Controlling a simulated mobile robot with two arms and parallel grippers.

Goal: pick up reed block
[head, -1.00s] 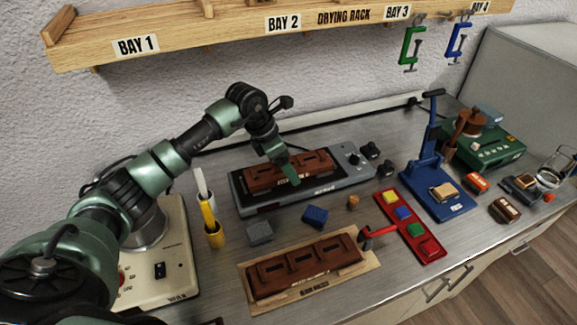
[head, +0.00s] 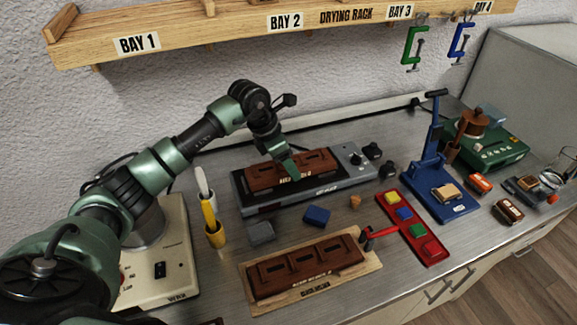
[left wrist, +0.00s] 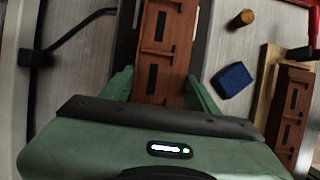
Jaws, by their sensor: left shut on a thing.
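A long brown reed block (head: 318,160) with dark slots is at the grey heated plate (head: 262,207) in the head view. My left gripper (head: 290,168) comes down over its middle from behind. In the left wrist view the green fingers (left wrist: 160,95) stand on both sides of the reed block (left wrist: 166,40), shut on it. I cannot tell whether the block touches the plate or hangs just above it. A second brown reed block (head: 310,265) lies on a tan board (head: 372,265) at the front. My right gripper is not in view.
A grey block (head: 261,233), a blue block (head: 317,215) and a small cork-coloured piece (head: 355,201) lie between the plate and board. A red tray (head: 432,258) and blue press (head: 432,190) stand right. A wooden drying rack (head: 200,40) hangs above.

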